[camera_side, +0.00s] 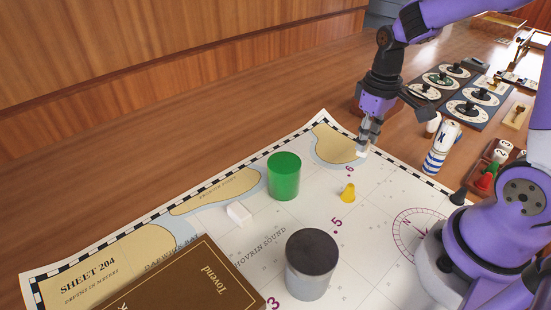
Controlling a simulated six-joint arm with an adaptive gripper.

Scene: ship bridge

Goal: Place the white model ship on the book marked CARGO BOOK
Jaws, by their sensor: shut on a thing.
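My gripper (365,144) points down over the far corner of the chart, near the tan land patch. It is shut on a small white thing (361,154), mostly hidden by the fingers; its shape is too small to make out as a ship. Another small white block-like thing (238,213) lies on the chart, left of the green cylinder.
A green cylinder (284,176), a yellow pawn-like piece (348,193) and a grey cylinder with a dark top (312,265) stand on the chart (375,215). A striped cylinder (441,148) stands right of my gripper. Dial panels (460,92) lie behind.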

